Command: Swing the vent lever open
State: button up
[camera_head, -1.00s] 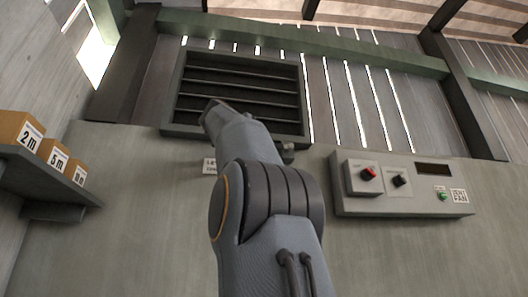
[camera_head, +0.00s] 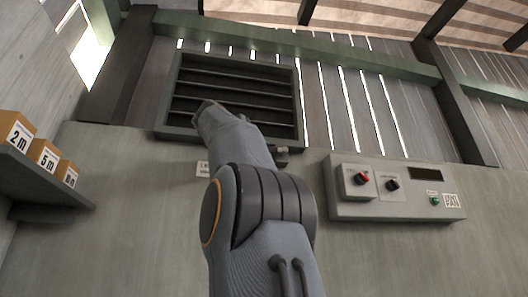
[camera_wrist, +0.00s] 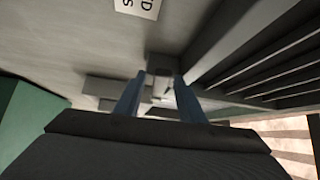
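The slatted vent (camera_head: 298,110) is mounted on the wall in the upper left of the head view; its dark slats also show at the right of the wrist view (camera_wrist: 262,75). A small grey lever part (camera_head: 283,151) sticks out near the vent's lower right corner, partly behind my arm. In the wrist view my gripper (camera_wrist: 160,84) has its two blue fingers apart. A pale lever piece (camera_wrist: 161,68) shows in the gap near the fingertips. I cannot tell whether it touches either finger. In the head view my arm hides the fingers.
A control box (camera_head: 400,210) with red and black knobs and a green button is on the wall to the right. A shelf (camera_head: 40,185) with several labelled boxes is at the left. A white label (camera_head: 203,169) is below the vent; a label (camera_wrist: 138,7) tops the wrist view.

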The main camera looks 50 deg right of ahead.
jog(key=s+a+b, duration=0.1)
jog(key=a+b, duration=0.1)
jog(key=a, duration=0.5)
jog(key=shift+s+f, duration=0.15)
jog(key=shift+f, duration=0.1)
